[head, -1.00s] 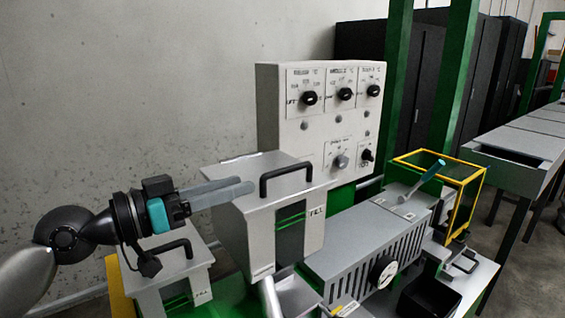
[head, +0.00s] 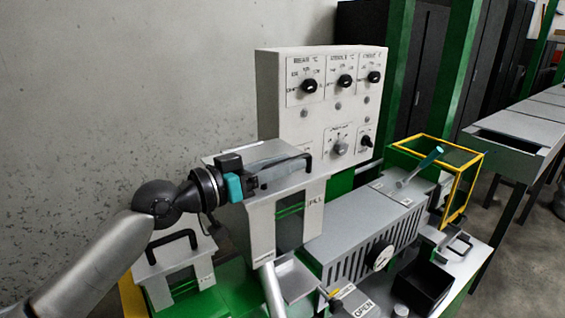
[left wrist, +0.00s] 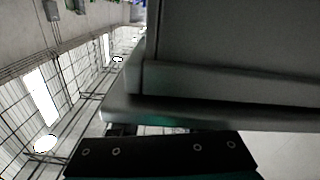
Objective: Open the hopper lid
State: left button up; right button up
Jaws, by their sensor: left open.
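The hopper (head: 262,232) is a pale grey box with a dark window and a partly readable label on its front. Its flat lid (head: 222,158) is down, with a black bar handle that is mostly hidden behind my gripper; one end (head: 308,160) shows. My left gripper (head: 296,165) is open, its grey fingers over the lid, reaching to the handle. I cannot tell whether they touch it or straddle it. The left wrist view shows large grey surfaces close to the camera and no clear handle. My right gripper is not in view.
A smaller box (head: 175,270) with a black handle stands front left. A panel with knobs (head: 318,120) rises behind the hopper. To the right are a slotted grey housing (head: 350,235), a yellow-framed guard (head: 470,190) and a black bin (head: 425,283).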

pick_arm(q)
grip_shut()
dwell(1.3)
